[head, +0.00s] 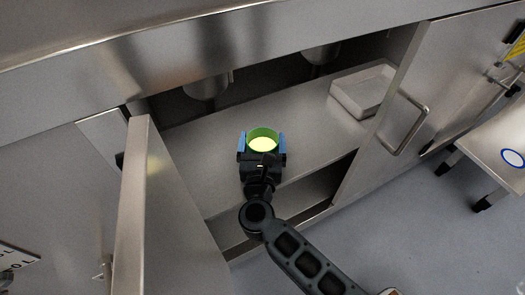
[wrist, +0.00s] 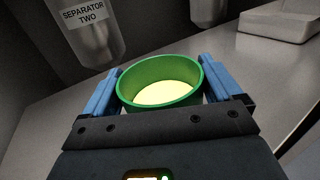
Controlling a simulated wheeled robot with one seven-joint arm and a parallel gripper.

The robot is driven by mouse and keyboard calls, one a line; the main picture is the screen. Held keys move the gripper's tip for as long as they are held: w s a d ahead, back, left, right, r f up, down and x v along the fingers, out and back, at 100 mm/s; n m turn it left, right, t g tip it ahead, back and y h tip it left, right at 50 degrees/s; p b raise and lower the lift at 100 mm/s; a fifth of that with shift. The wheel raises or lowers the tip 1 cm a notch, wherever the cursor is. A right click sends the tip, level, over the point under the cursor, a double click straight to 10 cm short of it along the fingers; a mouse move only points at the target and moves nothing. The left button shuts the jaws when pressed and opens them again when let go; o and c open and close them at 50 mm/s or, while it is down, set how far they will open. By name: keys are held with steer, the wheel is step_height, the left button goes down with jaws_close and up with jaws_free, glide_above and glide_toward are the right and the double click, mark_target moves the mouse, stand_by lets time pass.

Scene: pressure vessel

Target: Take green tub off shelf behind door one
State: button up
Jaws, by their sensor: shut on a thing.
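The green tub (head: 262,133) is a round, open container with pale yellow contents. It is at the shelf (head: 205,150) inside the open cabinet, near the middle of the head view. The tub also shows in the wrist view (wrist: 160,82), upright. My gripper (head: 261,142) is shut on the tub, with one blue finger on each side of it. I cannot tell whether the tub's base touches the shelf. The cabinet door (head: 135,205) at the left stands open.
Metal vessels (head: 207,87) hang above the shelf; one is labelled "Separator Two" (wrist: 83,14). A panel with a bar handle (head: 404,125) stands at the right. A small table (head: 498,150) is at the far right.

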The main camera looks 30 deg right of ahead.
steer(key=c, duration=0.8)
steer(key=shift+o, duration=0.2)
steer(key=shift+r, duration=0.1)
steer(key=shift+r, duration=0.1)
